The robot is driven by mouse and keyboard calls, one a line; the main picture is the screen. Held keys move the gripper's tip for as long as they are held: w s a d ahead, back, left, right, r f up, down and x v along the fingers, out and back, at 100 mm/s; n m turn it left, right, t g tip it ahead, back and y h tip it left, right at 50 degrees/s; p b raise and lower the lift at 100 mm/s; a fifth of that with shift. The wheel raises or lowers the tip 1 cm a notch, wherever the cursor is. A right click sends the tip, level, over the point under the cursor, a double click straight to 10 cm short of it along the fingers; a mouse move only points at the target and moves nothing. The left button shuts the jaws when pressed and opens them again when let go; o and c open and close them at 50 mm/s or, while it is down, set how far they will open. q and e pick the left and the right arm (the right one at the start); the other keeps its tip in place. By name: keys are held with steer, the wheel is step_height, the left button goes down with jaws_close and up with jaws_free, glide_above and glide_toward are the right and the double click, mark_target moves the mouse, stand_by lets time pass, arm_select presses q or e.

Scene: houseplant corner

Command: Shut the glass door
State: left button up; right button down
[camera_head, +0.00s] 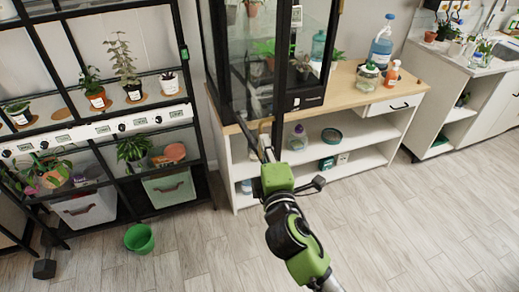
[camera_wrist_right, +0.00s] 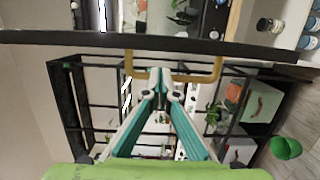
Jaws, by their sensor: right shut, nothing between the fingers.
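The glass door (camera_head: 281,72) is part of a black-framed glass cabinet (camera_head: 308,98) on a wooden-topped bench. The door appears to stand open, swung out toward me; how far is hard to tell. In the right wrist view its black frame (camera_wrist_right: 60,39) crosses the upper picture, with a brass handle (camera_wrist_right: 214,73) on it. My right gripper (camera_head: 268,152) is at the door's lower front edge. In the wrist view its fingertips (camera_wrist_right: 161,74) are together, overlapping the handle's outline, with nothing held between them. Whether they touch is unclear. My left gripper is not in view.
A black plant shelf (camera_head: 196,110) stands left, with a green bucket (camera_head: 139,238) on the floor before it. The wooden bench top (camera_head: 345,95) holds a blue bottle (camera_head: 380,50) and an orange-brown bottle (camera_head: 393,73). The floor at front right is clear.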

steer(key=shift+w+d, duration=0.2)
steer(key=shift+d, duration=0.7)
steer(key=shift+d, duration=0.1)
